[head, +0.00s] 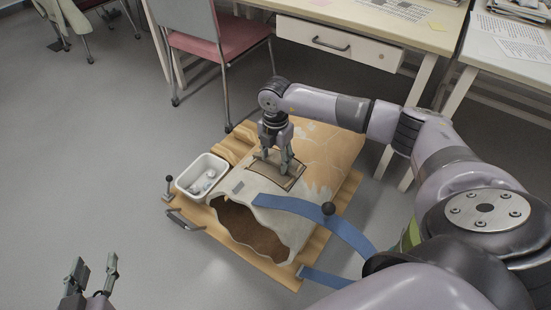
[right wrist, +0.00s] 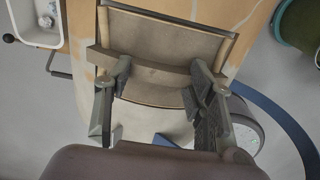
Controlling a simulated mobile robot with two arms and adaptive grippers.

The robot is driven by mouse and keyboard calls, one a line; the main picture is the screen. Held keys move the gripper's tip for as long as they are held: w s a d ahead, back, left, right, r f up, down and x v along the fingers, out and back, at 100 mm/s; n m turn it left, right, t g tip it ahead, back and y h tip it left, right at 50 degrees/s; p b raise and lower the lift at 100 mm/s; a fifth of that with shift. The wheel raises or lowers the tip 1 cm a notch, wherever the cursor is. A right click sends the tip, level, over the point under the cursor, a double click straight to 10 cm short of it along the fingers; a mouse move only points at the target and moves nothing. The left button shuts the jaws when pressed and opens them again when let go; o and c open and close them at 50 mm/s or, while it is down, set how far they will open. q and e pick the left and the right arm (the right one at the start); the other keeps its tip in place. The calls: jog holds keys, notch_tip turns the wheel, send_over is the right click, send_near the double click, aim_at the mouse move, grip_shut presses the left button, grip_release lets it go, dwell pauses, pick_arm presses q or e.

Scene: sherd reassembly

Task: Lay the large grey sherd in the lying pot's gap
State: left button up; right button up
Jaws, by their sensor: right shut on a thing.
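The pot (head: 313,190) lies on its side on a wooden cradle, its dark mouth facing the front. My right gripper (head: 276,160) points down over the pot's upper wall and is shut on the large grey sherd (head: 290,184). In the right wrist view the fingers (right wrist: 160,78) grip the raised band across the grey-beige sherd (right wrist: 168,50). The sherd lies over or in the gap; the fingers hide part of it, and I cannot tell whether it is fully seated. My left gripper (head: 93,277) is open and empty at the lower left, away from the pot.
A white tray (head: 182,183) with small pale pieces stands left of the pot. Blue straps (head: 278,204) and a black knob (head: 328,209) are close to the right gripper. A red chair (head: 230,40) and desks stand behind.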

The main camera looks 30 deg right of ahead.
aim_at(276, 160)
pick_arm(q)
jog(key=shift+r, duration=0.1)
pick_arm(e)
jog(key=shift+f, duration=0.1)
jog(key=o, duration=1.4)
pick_arm(q)
jog(key=shift+w, duration=0.1)
jog(key=shift+r, duration=0.1)
pick_arm(e)
jog(key=shift+r, duration=0.3)
notch_tip(276, 160, up, 5)
jog(key=shift+f+p, duration=0.1)
jog(key=shift+p, duration=0.75)
pick_arm(q)
jog(key=s+a+f+g+y, duration=0.1)
jog(key=s+a+f+g, duration=0.1)
jog(key=s+f+g, duration=0.2)
jog(key=s+a+f+g+y+p, duration=0.1)
jog(key=s+f+g, duration=0.3)
jog(key=s, duration=0.4)
jog(key=shift+s+a+f+n+g, duration=0.3)
jog(key=shift+s+a+f, duration=0.1)
jog(key=shift+a+f, duration=0.4)
pick_arm(e)
jog(key=shift+r, duration=3.45)
